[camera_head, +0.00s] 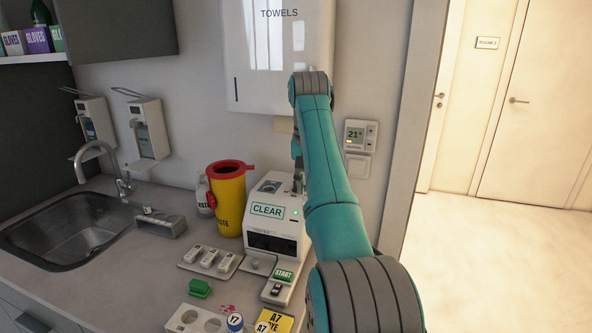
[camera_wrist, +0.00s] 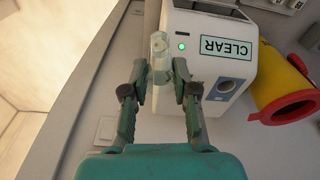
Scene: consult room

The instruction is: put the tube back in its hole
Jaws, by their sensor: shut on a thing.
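My gripper (camera_wrist: 159,72) is shut on a clear, pale tube (camera_wrist: 158,48), held between its fingertips in the wrist view. The tube is over or beside the end of the white CLEAR machine (camera_wrist: 205,65) with the green light; I cannot tell whether it touches it. In the head view my arm hides most of the gripper, and the machine (camera_head: 270,226) stands just below it. A pale rack (camera_head: 190,317) with round holes lies at the bottom edge, beside capped tubes marked Y7 (camera_head: 235,321) and A7. Which hole belongs to the held tube is not clear.
A yellow waste bin (camera_head: 229,205) with a red rim stands left of the machine. The sink (camera_head: 72,232) is at left.

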